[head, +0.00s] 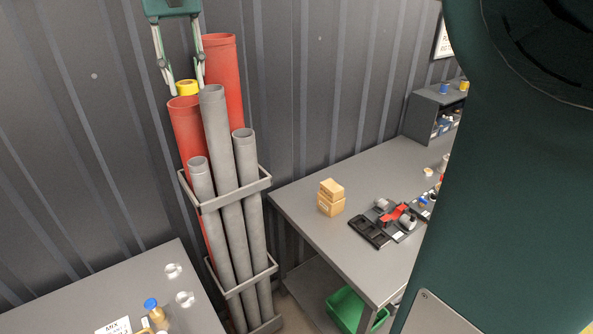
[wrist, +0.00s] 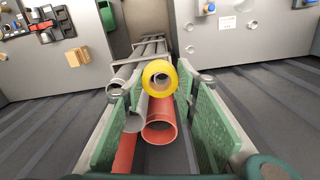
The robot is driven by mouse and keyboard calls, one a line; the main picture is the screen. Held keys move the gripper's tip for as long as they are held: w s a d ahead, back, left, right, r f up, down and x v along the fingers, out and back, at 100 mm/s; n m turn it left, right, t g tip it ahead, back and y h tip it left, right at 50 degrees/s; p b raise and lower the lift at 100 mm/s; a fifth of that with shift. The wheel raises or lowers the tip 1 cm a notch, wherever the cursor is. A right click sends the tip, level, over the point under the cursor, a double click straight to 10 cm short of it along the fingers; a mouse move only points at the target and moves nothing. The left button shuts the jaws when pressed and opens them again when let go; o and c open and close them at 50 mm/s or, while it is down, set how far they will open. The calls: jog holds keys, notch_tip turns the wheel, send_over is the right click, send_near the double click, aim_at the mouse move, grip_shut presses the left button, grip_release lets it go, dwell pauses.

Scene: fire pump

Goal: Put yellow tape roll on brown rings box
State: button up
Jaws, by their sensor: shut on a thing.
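The yellow tape roll (head: 187,90) is between the fingertips of my gripper (head: 186,92), above the tops of the upright pipes. In the wrist view the yellow tape roll (wrist: 160,92) sits between the far ends of the green finger pads, and my gripper (wrist: 159,78) is shut on it. Two small brown boxes, an upper one (head: 332,187) and a lower one (head: 330,206), are stacked on the grey table to the right of the pipes. They also show at the upper left of the wrist view (wrist: 77,57). Their labels are too small to read.
Red pipes (head: 221,65) and grey pipes (head: 217,130) stand in a rack (head: 225,195) against the ribbed wall. The grey table (head: 305,215) also holds a black tray with red and grey parts (head: 390,220). Another table (head: 110,290) stands at lower left.

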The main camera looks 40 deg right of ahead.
jog(key=d+f+m+p, duration=0.1)
jog(key=d+m, duration=0.1)
jog(key=d, duration=2.1)
jog(key=n, duration=0.4)
send_over(332, 185)
notch_tip(332, 185, down, 42)
jog(key=shift+r+p, duration=0.15)
jog(key=shift+p, duration=0.2)
jog(key=shift+f, duration=3.15)
jog(key=shift+f, duration=1.85)
